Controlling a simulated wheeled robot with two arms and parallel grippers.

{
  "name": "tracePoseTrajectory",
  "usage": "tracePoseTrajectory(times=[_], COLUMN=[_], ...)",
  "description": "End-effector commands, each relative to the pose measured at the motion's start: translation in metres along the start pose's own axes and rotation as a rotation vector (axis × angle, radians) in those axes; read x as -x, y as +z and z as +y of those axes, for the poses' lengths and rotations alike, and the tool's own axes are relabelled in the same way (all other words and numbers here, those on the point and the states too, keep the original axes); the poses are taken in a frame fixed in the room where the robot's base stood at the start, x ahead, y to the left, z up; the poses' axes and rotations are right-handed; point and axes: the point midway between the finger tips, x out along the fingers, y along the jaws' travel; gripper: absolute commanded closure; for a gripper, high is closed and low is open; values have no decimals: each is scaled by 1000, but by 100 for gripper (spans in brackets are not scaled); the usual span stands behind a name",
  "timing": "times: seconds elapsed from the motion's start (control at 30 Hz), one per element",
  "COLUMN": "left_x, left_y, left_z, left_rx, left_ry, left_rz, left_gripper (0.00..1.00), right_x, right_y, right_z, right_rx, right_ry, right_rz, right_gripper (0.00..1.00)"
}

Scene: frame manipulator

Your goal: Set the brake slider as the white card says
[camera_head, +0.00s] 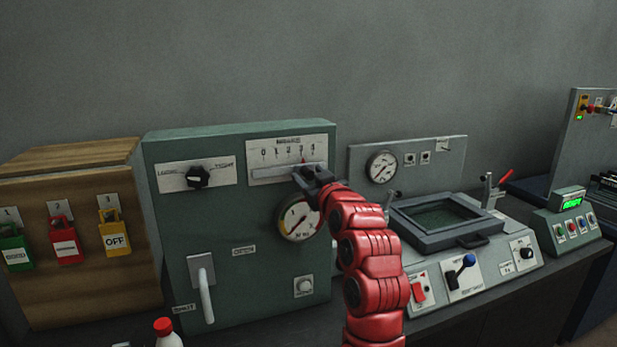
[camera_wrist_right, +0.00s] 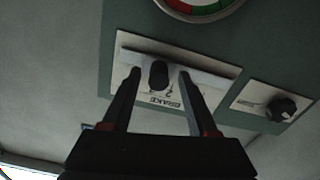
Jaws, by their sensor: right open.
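The brake plate (camera_head: 287,158) is a white panel with a 0-to-4 scale and a slot, high on the green cabinet. A small red mark shows near the 3. In the right wrist view the brake plate (camera_wrist_right: 135,93) appears upside down, with a dark slider knob (camera_wrist_right: 158,76) on its slot. My right gripper (camera_head: 308,180) is open at the slot; in the wrist view its fingertips (camera_wrist_right: 159,73) are either side of the knob. Whether they touch it I cannot tell. In the head view the gripper hides the knob. I see no readable white card. My left gripper is out of view.
A black rotary knob (camera_head: 197,177) sits left of the slider. A round gauge (camera_head: 299,220) is just below it, partly behind my right arm. A lever (camera_head: 204,290) juts from the cabinet's lower left. A wooden box (camera_head: 85,200) with padlocks stands left; a control console (camera_head: 470,270) stands right.

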Motion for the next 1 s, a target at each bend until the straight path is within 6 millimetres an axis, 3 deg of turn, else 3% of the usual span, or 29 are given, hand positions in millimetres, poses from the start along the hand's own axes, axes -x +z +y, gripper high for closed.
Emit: tracePoseTrajectory(times=[0.7,1.0], left_x=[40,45], left_y=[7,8], left_z=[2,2], left_rx=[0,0], left_ry=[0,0], left_rz=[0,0], left_gripper=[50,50], right_x=[133,162], right_y=[3,1], right_z=[0,0], right_rx=[0,-1], right_ry=[2,0], right_rz=[1,0], right_gripper=[40,40])
